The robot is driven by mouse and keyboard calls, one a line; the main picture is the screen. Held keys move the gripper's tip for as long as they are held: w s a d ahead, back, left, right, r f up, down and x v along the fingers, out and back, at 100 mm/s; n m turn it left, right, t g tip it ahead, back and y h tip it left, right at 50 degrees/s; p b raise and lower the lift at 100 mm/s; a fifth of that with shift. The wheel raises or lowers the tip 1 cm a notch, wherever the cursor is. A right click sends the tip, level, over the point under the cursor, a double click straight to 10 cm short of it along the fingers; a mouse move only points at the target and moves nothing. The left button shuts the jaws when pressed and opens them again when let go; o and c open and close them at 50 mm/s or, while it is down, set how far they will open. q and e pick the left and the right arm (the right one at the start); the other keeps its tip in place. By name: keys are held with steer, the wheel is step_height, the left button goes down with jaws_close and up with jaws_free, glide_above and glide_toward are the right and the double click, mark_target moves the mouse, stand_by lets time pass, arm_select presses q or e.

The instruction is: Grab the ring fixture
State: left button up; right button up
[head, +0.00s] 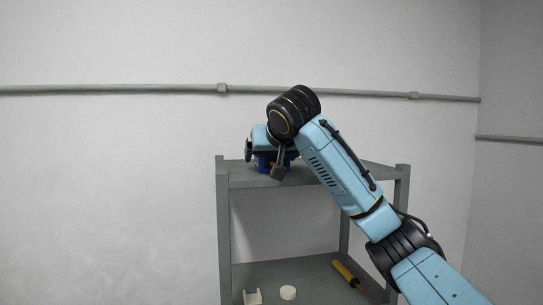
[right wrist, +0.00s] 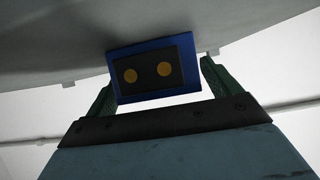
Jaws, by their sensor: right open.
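A blue block (right wrist: 127,60) with a dark face and two orange discs shows in the right wrist view. In the head view the blue block (head: 262,166) sits on the upper shelf, partly hidden by my right arm. My right gripper (right wrist: 158,78) is open, with one finger on each side of the block and a light gap visible beside it. In the head view my right gripper (head: 264,161) is at the front edge of the upper shelf. A white ring-like piece (head: 288,292) lies on the lower shelf. I cannot tell which piece is the ring fixture. My left gripper is not in view.
The grey shelf unit (head: 223,230) stands before a plain wall. On its lower shelf are a white bracket-like piece (head: 252,297) and a yellow tool (head: 346,273) with a dark end. The right part of the upper shelf looks clear, though my arm crosses it.

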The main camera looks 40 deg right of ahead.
steer(key=shift+w+d+f, duration=0.15)
steer(key=shift+w+f, duration=0.05)
steer(key=shift+w, duration=0.1)
steer(key=shift+c, duration=0.4)
steer(key=shift+r, duration=0.1)
steer(key=c, duration=1.4)
